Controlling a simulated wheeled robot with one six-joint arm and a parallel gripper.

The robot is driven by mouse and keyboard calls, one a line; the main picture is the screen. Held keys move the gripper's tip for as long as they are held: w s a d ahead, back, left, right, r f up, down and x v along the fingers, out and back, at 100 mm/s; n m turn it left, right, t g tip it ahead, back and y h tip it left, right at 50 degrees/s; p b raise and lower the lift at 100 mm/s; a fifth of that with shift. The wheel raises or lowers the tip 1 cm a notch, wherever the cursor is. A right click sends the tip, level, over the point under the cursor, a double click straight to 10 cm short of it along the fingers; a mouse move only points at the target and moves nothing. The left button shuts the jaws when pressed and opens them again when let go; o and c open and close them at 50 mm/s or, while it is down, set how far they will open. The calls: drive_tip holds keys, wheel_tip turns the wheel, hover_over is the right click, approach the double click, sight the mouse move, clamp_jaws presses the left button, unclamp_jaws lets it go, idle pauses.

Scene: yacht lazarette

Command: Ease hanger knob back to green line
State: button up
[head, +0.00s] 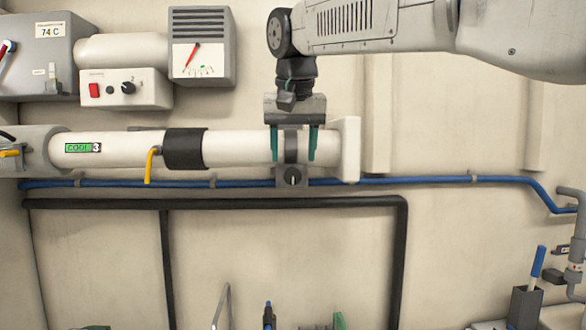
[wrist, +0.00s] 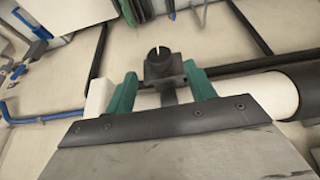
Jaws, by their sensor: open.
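The hanger knob (head: 292,177) is a small dark round knob with a light pointer mark, on a grey block under the white pipe. It also shows in the wrist view (wrist: 159,54), just beyond the fingertips. A dark hanger strap (head: 291,146) wraps the pipe above it. My gripper (head: 294,158) points down at the pipe, its green fingers open on either side of the strap. In the wrist view the open fingers (wrist: 161,82) stand left and right of the knob's block, apart from the knob. I cannot make out a green line by the knob.
The white pipe (head: 235,148) runs along the wall, with a black sleeve (head: 185,148) and a yellow lever (head: 150,164). A blue hose (head: 400,180) passes behind. A gauge box (head: 202,46) hangs upper left. The wall below the black pipe (head: 300,202) is mostly bare.

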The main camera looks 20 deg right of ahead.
sight(290, 168)
drive_tip(key=shift+x, duration=2.25)
drive_tip(key=c, duration=1)
drive_tip(key=shift+o, duration=0.3)
drive_tip(key=shift+w+a+n+h, duration=0.1)
drive_tip(key=shift+a+n+h, duration=0.2)
drive_tip(key=shift+h, duration=0.7)
drive_tip(key=shift+g+h, duration=0.5)
drive_tip(key=shift+h, duration=0.3)
drive_tip(key=o, duration=0.9)
drive_tip(key=shift+o, duration=0.2)
